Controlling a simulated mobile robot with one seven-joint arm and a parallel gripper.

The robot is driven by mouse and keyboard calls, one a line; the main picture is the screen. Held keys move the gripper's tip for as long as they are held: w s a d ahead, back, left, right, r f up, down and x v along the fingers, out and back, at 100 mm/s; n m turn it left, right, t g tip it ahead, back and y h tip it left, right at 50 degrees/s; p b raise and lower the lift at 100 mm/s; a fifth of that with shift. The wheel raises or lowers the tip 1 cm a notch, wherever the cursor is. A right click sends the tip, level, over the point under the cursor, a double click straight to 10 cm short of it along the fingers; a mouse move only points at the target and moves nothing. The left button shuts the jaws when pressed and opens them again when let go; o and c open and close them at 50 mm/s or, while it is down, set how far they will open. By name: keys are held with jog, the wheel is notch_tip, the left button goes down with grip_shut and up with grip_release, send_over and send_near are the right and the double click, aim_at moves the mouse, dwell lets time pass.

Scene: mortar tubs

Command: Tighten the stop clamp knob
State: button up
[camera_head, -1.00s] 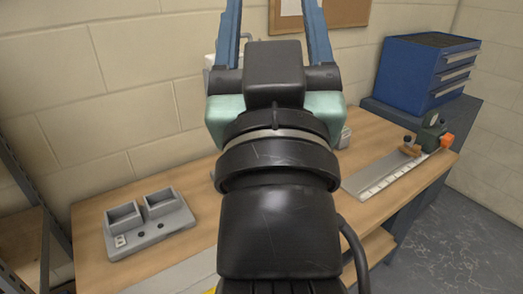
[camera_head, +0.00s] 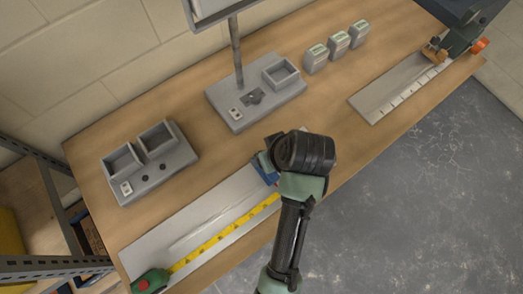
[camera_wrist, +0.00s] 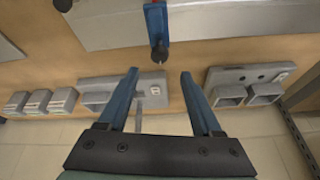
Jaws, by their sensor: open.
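The stop clamp (camera_wrist: 155,22) is a blue block across the rail's edge at the top of the wrist view. Its dark round knob (camera_wrist: 159,53) sits at its lower end. My gripper (camera_wrist: 159,73) is open and empty, its two blue fingers apart. The knob appears in line with the gap between the fingertips, a little beyond them; I see no contact. The rail (camera_head: 170,227) is a pale plate with a yellow scale, lying along the bench's front. In the head view my dark wrist hides much of the clamp area; blue shows there, but clamp and fingers are hard to separate.
A grey two-bin fixture (camera_head: 160,180) stands left, and a grey fixture with a post (camera_head: 240,118) stands behind my wrist. Several small grey boxes (camera_head: 340,42) stand at the back. Another railed plate (camera_head: 385,92) lies right. A green block with a red button (camera_head: 150,281) sits front left.

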jog(key=x, duration=0.8)
jog(key=shift+p, duration=0.3)
grip_shut()
